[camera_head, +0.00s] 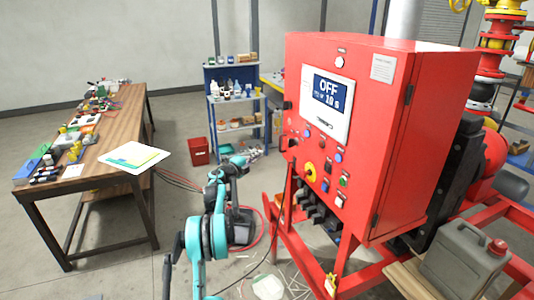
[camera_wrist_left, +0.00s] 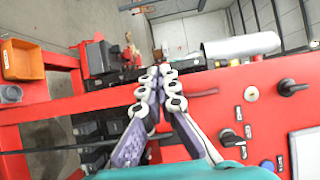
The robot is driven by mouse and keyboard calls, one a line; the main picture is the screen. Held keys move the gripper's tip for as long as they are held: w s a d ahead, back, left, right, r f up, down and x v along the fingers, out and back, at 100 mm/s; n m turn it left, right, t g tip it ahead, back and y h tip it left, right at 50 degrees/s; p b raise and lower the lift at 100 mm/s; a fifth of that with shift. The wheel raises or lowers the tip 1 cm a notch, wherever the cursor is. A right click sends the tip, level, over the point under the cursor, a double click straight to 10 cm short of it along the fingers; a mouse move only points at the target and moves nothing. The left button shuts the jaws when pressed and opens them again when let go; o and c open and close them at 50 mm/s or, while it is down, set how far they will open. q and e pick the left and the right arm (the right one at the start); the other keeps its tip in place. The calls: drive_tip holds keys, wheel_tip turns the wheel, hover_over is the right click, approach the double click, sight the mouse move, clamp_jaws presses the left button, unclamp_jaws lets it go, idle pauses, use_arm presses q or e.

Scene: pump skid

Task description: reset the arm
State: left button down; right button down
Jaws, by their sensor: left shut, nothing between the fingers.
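My left arm (camera_head: 205,240) rises from the bottom of the head view, teal and dark grey, bent upward in front of the red control cabinet (camera_head: 385,130). Its left gripper (camera_head: 248,157) is small there, left of the cabinet. In the left wrist view the left gripper (camera_wrist_left: 160,75) shows large, its two fingers brought together at the tips with nothing between them. Behind the fingers are a red frame and the cabinet's panel with knobs. My right gripper does not show in either view.
The cabinet display (camera_head: 328,92) reads OFF. A wooden workbench (camera_head: 110,130) with tools and papers stands left. A blue shelf (camera_head: 213,115) and a red bin (camera_head: 199,151) stand behind. A grey jerrycan (camera_head: 462,262) is at lower right. Cables lie on the floor.

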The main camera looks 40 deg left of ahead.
use_arm(q)
drive_tip(key=s, duration=0.1)
drive_tip(key=s+a, duration=0.1)
drive_tip(key=s, duration=0.1)
drive_tip(key=shift+s+a, duration=0.35)
drive_tip(key=shift+s, duration=0.05)
